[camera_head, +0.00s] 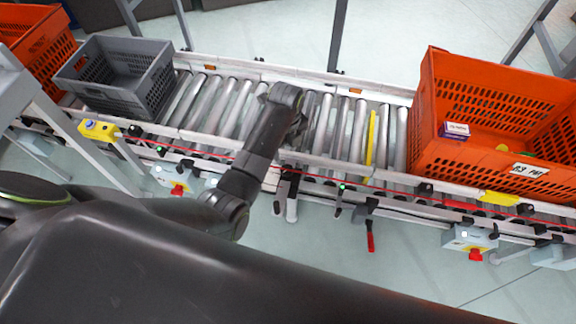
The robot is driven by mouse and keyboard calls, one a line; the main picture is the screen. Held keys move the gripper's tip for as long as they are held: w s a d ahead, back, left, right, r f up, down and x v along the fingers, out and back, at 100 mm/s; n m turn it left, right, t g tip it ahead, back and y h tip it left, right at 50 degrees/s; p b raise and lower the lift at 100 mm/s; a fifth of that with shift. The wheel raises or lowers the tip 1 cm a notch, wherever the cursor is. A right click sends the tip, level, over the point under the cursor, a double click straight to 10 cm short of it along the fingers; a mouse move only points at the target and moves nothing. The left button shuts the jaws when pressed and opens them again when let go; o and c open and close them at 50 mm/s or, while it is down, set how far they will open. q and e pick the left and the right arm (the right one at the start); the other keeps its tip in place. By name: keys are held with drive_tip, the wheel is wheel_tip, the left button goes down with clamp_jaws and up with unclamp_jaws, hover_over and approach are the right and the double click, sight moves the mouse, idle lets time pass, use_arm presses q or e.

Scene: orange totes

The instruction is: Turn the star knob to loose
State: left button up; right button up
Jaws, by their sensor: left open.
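My left arm reaches from the lower left over the roller conveyor (226,103). Its wrist is bent down over the rollers, and my left gripper (299,126), dark and small here, is open there, largely hidden by the arm. I cannot make out a star knob for certain. Small dark fittings (364,207) hang under the near rail, beside a lever with a red handle (370,240). A pale post with a dark clamp (291,206) hangs below the rail near my arm. My right gripper is not in view.
A grey crate (118,98) stands on the left of the conveyor, with an orange tote (38,45) beyond it. A large orange tote (480,165) holding a small box (456,130) stands at the right. Grey boxes with red buttons (470,240) hang from the near rail.

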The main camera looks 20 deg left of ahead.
sight(287, 169)
use_arm(q)
wheel_tip(287, 169, down, 10)
drive_tip(key=shift+f+b, duration=0.15)
drive_tip(key=shift+b, duration=0.8)
drive_tip(key=shift+w+f, duration=0.1)
drive_tip(key=shift+f, duration=0.6)
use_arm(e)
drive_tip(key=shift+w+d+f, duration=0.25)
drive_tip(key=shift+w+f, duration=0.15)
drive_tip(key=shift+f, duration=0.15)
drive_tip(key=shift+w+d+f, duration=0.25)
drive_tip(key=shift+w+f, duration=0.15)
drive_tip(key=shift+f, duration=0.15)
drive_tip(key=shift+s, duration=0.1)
use_arm(q)
drive_tip(key=c, duration=1)
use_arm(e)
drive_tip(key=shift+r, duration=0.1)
